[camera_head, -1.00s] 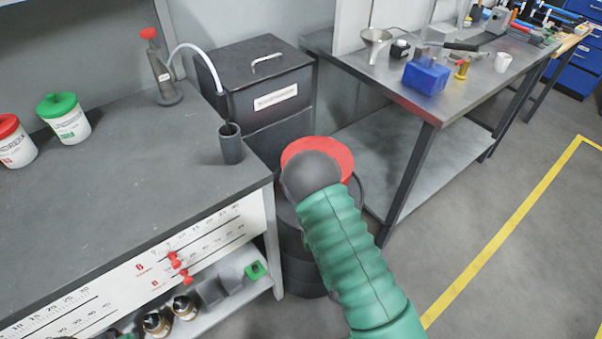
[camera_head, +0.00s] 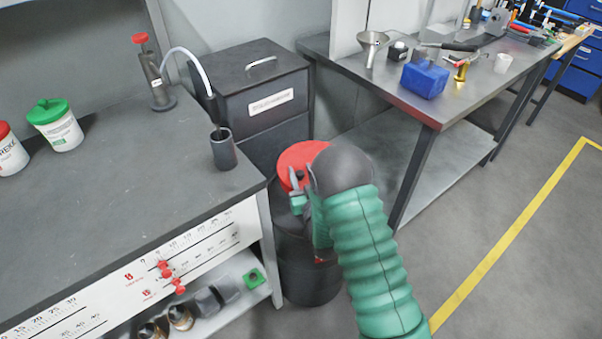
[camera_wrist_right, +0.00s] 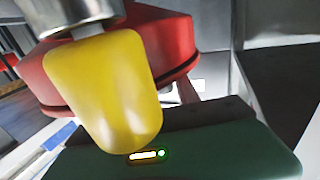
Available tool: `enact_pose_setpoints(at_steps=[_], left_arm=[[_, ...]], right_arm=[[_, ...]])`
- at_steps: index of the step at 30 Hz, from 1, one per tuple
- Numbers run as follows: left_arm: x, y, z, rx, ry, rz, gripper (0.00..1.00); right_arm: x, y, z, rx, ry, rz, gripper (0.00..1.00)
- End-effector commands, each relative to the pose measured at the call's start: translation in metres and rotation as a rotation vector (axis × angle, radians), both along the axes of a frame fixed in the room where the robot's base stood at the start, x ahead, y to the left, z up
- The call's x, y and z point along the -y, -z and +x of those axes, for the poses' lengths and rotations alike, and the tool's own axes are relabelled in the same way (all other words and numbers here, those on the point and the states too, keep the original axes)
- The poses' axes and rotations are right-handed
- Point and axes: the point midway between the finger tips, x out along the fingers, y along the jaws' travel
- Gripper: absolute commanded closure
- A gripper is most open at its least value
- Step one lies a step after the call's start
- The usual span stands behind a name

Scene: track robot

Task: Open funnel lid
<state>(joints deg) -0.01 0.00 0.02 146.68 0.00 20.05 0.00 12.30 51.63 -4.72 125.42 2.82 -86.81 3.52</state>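The red funnel lid (camera_head: 300,158) sits on top of a dark drum (camera_head: 308,275) beside the left workbench. It looks flat and closed, though my right arm hides its right side. My right gripper (camera_head: 298,192) is at the lid's near edge, its fingers partly hidden by the round wrist. In the right wrist view the red lid (camera_wrist_right: 175,45) is close, with a rounded yellow part (camera_wrist_right: 105,90) on a metal shaft in front of it. I cannot tell whether the gripper touches the lid or how far its fingers are apart. My left gripper is out of view.
The left workbench (camera_head: 110,215) holds a dark cup (camera_head: 223,150), a red-topped dispenser (camera_head: 155,75) and white tubs. A black lidded box (camera_head: 255,75) stands behind the drum. A metal table (camera_head: 400,95) is at the right. The floor to the right is clear.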

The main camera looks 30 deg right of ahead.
Motion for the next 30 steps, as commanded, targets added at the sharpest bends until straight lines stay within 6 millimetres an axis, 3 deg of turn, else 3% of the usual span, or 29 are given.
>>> enact_pose_setpoints(at_steps=[1, 8, 30], left_arm=[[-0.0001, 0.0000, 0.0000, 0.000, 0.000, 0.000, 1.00], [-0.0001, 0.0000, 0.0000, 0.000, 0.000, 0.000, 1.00], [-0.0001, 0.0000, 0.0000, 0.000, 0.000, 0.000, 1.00]], right_arm=[[-0.0007, -0.0002, 0.0001, 0.000, -0.001, 0.000, 0.70], [-0.0008, -0.0002, -0.0001, 0.001, -0.001, 0.001, 1.00], [-0.0006, 0.0000, -0.0003, 0.000, -0.001, 0.001, 1.00]])
